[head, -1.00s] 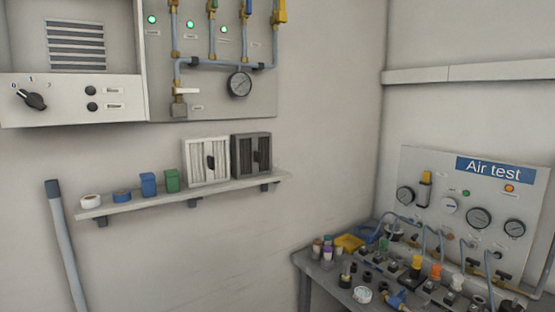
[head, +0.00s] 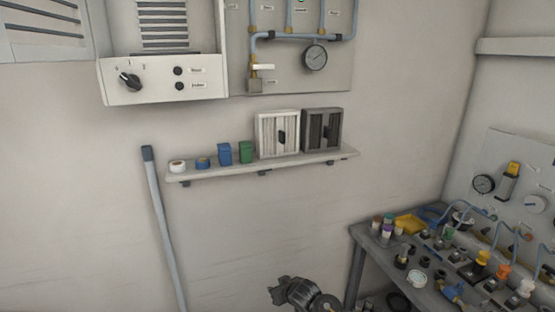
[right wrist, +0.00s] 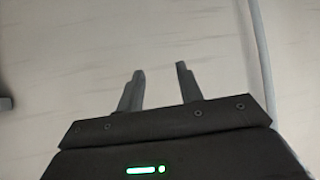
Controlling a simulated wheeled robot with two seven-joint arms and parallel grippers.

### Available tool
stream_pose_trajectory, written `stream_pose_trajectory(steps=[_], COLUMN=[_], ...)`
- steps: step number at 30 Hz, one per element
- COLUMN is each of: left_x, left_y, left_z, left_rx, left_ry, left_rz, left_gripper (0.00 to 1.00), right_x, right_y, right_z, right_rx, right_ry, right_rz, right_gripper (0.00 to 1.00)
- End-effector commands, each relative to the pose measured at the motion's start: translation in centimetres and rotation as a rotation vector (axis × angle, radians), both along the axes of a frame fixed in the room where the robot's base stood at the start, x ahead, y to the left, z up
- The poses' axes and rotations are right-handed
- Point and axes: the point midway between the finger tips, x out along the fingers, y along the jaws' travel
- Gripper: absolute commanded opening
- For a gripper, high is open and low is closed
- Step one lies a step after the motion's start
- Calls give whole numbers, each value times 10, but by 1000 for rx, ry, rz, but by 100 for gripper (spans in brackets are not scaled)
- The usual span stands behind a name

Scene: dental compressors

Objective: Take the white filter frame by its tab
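The white filter frame (head: 266,138) stands upright on the wall shelf in the head view, with a small black tab (head: 282,138) on its front. A dark grey filter frame (head: 311,132) stands right beside it. My right gripper (head: 275,290) is at the bottom edge of the head view, well below the shelf and apart from both frames. In the right wrist view its two fingers (right wrist: 160,76) are apart with nothing between them, in front of bare wall. My left gripper is in neither view.
The shelf (head: 215,174) also holds a white roll (head: 178,166), a blue roll (head: 202,163), a blue box (head: 224,153) and a green box (head: 246,152). A grey pipe (head: 163,225) runs down the wall at left. A cluttered bench (head: 375,245) stands at right.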

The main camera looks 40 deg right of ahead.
Motion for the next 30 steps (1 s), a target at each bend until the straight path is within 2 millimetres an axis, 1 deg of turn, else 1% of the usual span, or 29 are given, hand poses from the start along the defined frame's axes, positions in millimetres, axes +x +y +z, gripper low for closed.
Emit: stream_pose_trajectory(steps=[1, 2, 3, 5, 6, 8, 9, 12, 15, 18, 20, 23, 26, 30], left_x=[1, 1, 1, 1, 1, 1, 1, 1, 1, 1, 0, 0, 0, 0], left_y=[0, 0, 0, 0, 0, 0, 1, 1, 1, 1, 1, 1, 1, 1], left_z=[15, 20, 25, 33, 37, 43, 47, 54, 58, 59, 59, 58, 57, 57], left_rx=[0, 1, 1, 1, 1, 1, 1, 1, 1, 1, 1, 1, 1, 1], left_ry=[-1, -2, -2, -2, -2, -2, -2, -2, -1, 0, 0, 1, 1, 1], left_rz=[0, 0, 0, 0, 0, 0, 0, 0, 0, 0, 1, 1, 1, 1], left_gripper=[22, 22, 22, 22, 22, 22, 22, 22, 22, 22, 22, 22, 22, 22], right_x=[23, 31, 40, 46, 46, 41, 36, 20, 6, -2, -4, -3, 6, 28], right_y=[-13, -20, -28, -38, -44, -50, -53, -58, -61, -61, -61, -62, -65, -72], right_z=[76, 114, 163, 235, 278, 338, 372, 439, 480, 499, 503, 504, 502, 504], right_rx=[-15, -22, -32, -49, -60, -79, -90, -116, -134, -143, -145, -145, -141, -142], right_ry=[-88, -135, -194, -283, -338, -414, -461, -556, -618, -650, -658, -659, -657, -657], right_rz=[-15, -27, -40, -62, -76, -97, -109, -138, -160, -170, -173, -175, -175, -174], right_gripper=[36, 36, 36, 36, 36, 36, 36, 36, 36, 36, 36, 36, 36, 36])
